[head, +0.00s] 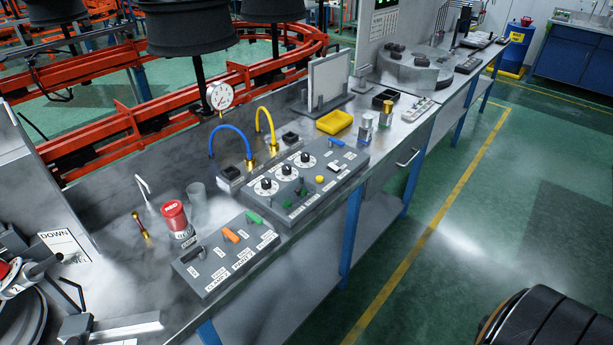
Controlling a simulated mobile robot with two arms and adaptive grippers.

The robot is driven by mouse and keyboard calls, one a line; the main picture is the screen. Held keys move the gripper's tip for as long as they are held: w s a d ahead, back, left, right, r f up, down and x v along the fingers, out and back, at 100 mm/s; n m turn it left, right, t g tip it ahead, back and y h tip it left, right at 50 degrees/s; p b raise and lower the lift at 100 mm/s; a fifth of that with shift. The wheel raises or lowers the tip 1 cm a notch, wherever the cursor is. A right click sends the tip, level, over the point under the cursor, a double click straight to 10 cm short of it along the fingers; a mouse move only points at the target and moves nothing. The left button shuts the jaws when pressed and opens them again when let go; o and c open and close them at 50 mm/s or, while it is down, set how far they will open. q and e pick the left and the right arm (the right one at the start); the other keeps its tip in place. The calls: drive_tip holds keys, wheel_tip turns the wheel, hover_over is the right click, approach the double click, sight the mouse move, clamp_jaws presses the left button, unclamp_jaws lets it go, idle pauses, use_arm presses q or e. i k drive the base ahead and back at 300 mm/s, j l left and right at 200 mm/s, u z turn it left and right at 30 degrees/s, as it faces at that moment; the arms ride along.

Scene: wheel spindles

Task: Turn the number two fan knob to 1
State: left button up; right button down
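A dark grey control panel (345,172) lies on the metal bench. It carries a diagonal row of three black knobs on white round dials: the near-left knob (266,184), the middle knob (287,171) and the far-right knob (305,160). The middle one is second from either end. The dial markings are too small to read, so I cannot tell which number any knob points at. Neither of my grippers can be made out in the head view, and nothing is seen touching the knobs.
Blue and yellow hoses (265,122) arch behind the panel. A lower switch box (227,251) with orange and green levers sits nearer. A red-topped can (175,219) stands left of it. A yellow tray (334,122) lies behind the panel. Green floor (450,260) is open to the right.

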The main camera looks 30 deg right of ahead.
sight(305, 156)
drive_tip(key=l+u, duration=0.4)
drive_tip(key=l, duration=1.15)
drive_tip(key=k, duration=0.05)
